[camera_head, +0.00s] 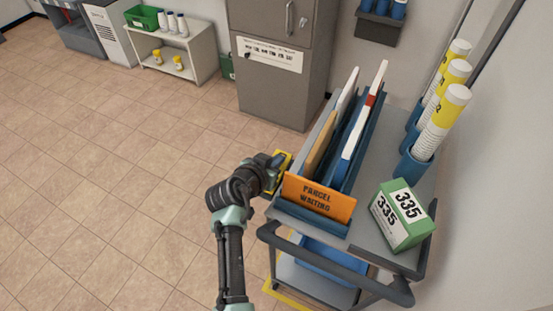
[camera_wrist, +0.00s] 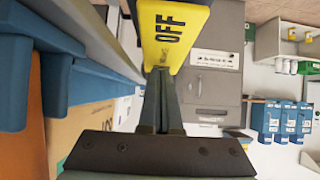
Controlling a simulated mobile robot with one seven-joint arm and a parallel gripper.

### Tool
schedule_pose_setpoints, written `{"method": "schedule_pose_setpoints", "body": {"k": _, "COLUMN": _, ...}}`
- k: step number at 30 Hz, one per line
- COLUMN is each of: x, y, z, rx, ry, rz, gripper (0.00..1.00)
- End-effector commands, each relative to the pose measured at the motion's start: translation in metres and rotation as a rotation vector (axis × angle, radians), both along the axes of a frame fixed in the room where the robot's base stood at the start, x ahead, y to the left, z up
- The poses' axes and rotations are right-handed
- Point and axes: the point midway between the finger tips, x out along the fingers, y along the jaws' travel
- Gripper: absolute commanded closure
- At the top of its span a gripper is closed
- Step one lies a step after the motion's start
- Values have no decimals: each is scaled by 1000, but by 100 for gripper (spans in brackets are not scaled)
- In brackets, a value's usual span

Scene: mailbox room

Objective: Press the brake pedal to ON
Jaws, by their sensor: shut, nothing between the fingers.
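The brake pedal (camera_wrist: 172,32) is a yellow plate marked OFF. In the wrist view it fills the top middle, at the tips of my gripper. It also shows in the head view as a small yellow piece (camera_head: 283,163) at the left side of the grey cart (camera_head: 386,238), partly hidden by my gripper. My gripper (camera_wrist: 160,75) is shut and empty, its fingertips overlapping the pedal's lower edge in the picture. I cannot tell whether they touch it. In the head view my gripper (camera_head: 276,160) is beside the cart's left edge.
The cart carries an orange PARCEL WAITING sign (camera_head: 318,198), upright parcels in blue dividers, a green 335 box (camera_head: 402,215) and white-and-yellow tubes (camera_head: 440,120). A grey cabinet (camera_head: 280,80) stands behind. The tiled floor (camera_head: 110,180) at left is clear.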

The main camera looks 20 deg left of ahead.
Motion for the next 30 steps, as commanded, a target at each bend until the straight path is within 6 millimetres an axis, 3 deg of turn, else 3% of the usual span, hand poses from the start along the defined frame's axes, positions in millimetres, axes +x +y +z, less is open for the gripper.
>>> {"method": "schedule_pose_setpoints", "body": {"k": 5, "x": 7, "y": -2, "z": 8, "rx": 24, "ry": 107, "rz": -5, "gripper": 100}}
{"method": "schedule_pose_setpoints", "body": {"k": 10, "x": 10, "y": -3, "z": -3, "rx": 44, "ry": 226, "rz": -2, "gripper": 100}}
{"method": "schedule_pose_setpoints", "body": {"k": 18, "x": 15, "y": -3, "z": -4, "rx": 67, "ry": 335, "rz": -1, "gripper": 100}}
{"method": "schedule_pose_setpoints", "body": {"k": 30, "x": 17, "y": -3, "z": -7, "rx": 67, "ry": 339, "rz": 0, "gripper": 100}}
